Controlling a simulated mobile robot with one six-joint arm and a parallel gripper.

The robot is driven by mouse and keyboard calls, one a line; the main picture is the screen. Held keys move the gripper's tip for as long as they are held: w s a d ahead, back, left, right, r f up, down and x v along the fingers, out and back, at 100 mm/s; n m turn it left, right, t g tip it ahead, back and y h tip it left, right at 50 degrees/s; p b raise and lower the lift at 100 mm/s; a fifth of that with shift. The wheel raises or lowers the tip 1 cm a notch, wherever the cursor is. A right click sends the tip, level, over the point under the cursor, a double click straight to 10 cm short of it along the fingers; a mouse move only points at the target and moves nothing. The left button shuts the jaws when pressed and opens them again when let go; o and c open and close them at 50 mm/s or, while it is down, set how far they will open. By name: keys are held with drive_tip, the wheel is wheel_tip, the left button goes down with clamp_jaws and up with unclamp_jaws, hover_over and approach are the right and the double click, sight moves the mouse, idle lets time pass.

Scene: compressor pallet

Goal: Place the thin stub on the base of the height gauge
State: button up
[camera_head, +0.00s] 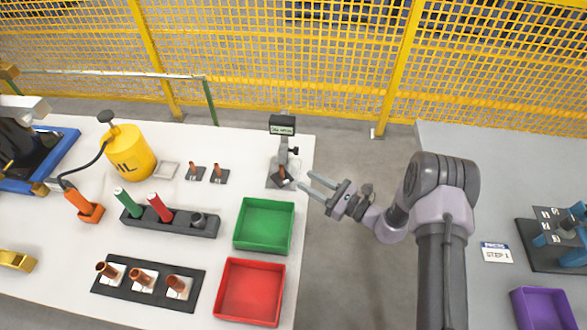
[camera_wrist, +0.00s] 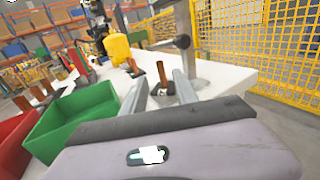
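The height gauge (camera_head: 282,148), with a dark display on a post, stands at the table's right edge. A thin copper stub (camera_head: 281,173) stands on its dark base (camera_head: 273,182); it looks slightly tilted. My gripper (camera_head: 304,181) is open and empty, its two fingers pointing left at the gauge base, just right of the stub. In the wrist view the stub (camera_wrist: 162,74) shows upright beyond and between the open fingertips (camera_wrist: 160,80), and the gauge post (camera_wrist: 187,20) rises behind the right finger. No contact with the stub is visible.
Two small copper stubs (camera_head: 218,172) stand on dark pads to the left. A green tray (camera_head: 264,248) and a red tray (camera_head: 249,317) lie nearer. Several larger copper pieces sit on a black holder (camera_head: 120,292). A yellow oil can (camera_head: 130,155) stands left. A gap of floor lies right of the table.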

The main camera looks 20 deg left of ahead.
drive_tip(key=s+d+r+n+g+h, duration=0.25)
drive_tip(key=s+r+n, duration=0.2)
drive_tip(key=r, duration=0.55)
drive_tip(key=s+d+r+n+g+h, duration=0.25)
drive_tip(key=s+d+r+n, duration=0.2)
drive_tip(key=r, duration=0.65)
drive_tip(key=s+d+r+n+t+h, duration=0.3)
drive_tip(key=s+d, duration=0.4)
drive_tip(key=d, duration=0.3)
drive_tip(key=s+d+r+n+t+h, duration=0.3)
drive_tip(key=s+d+r+t+h, duration=0.2)
drive_tip(key=d, duration=0.6)
drive_tip(key=s+r+h, duration=0.1)
drive_tip(key=s+h, duration=0.1)
drive_tip(key=shift+r+h, duration=0.15)
drive_tip(key=shift+h, duration=0.25)
drive_tip(key=shift+s+n, duration=0.1)
drive_tip(key=shift+n, duration=0.2)
